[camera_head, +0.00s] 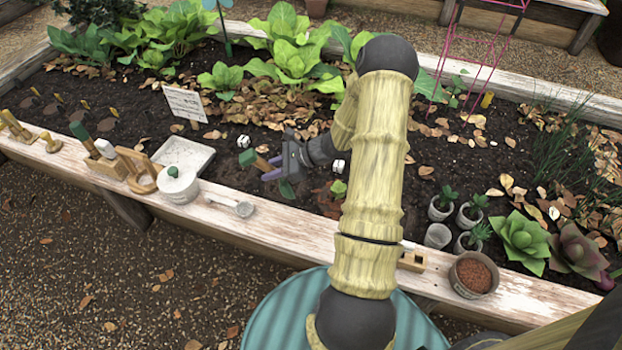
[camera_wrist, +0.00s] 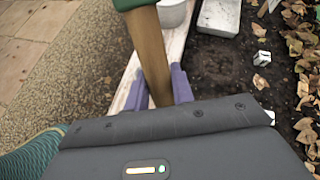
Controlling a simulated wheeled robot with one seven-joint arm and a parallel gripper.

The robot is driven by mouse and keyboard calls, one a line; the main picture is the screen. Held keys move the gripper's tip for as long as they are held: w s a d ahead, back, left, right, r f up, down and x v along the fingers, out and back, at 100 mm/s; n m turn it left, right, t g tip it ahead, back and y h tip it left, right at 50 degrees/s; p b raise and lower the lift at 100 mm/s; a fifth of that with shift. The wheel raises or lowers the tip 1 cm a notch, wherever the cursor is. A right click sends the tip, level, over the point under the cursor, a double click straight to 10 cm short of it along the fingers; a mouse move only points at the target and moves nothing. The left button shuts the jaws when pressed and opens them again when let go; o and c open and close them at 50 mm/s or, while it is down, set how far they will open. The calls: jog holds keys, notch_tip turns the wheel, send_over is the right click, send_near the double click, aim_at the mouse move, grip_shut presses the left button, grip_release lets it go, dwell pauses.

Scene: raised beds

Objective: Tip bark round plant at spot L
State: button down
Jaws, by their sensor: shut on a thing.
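My gripper (camera_head: 273,168) is over the dark soil near the bed's front edge, its purple fingers closed on a wooden-handled tool (camera_head: 262,164) with a green end. In the wrist view the tool's brown shaft (camera_wrist: 150,55) runs up between the fingers (camera_wrist: 160,88). Its working end is not clear. A pot of reddish-brown crumbs, perhaps the bark (camera_head: 474,272), stands on the front plank at right, apart from my gripper. A small bright green plant (camera_head: 338,188) shows beside my arm. White marker cubes (camera_head: 243,141) lie on the soil; their letters are unreadable, so spot L cannot be told.
Small potted succulents (camera_head: 443,205) stand at right. Leafy plants (camera_head: 290,55) fill the back.

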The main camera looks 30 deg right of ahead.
aim_at(293, 197)
jog(key=s+d+f+n+g+p, duration=0.1)
jog(key=s+d+f+n+g, duration=0.2)
jog(key=d, duration=0.6)
notch_tip(293, 197, down, 3)
jog(key=shift+s+d+r+n+g, duration=0.1)
jog(key=shift+s+d+n+g, duration=0.25)
jog(key=shift+s, duration=0.9)
jog(key=shift+w+a+f+n+g+h+b, duration=0.15)
jog(key=shift+a+f+h+b, duration=0.25)
jog(key=shift+a+h+b, duration=0.65)
jog(key=shift+s+a+f+n+h+b, duration=0.15)
jog(key=shift+a+f+h+b, duration=0.3)
jog(key=shift+h, duration=0.95)
jog(key=shift+w+a+f+n+g+h+b, duration=0.15)
jog(key=shift+a+f+h+b, duration=0.35)
jog(key=shift+a+h, duration=0.65)
jog(key=shift+r, duration=0.1)
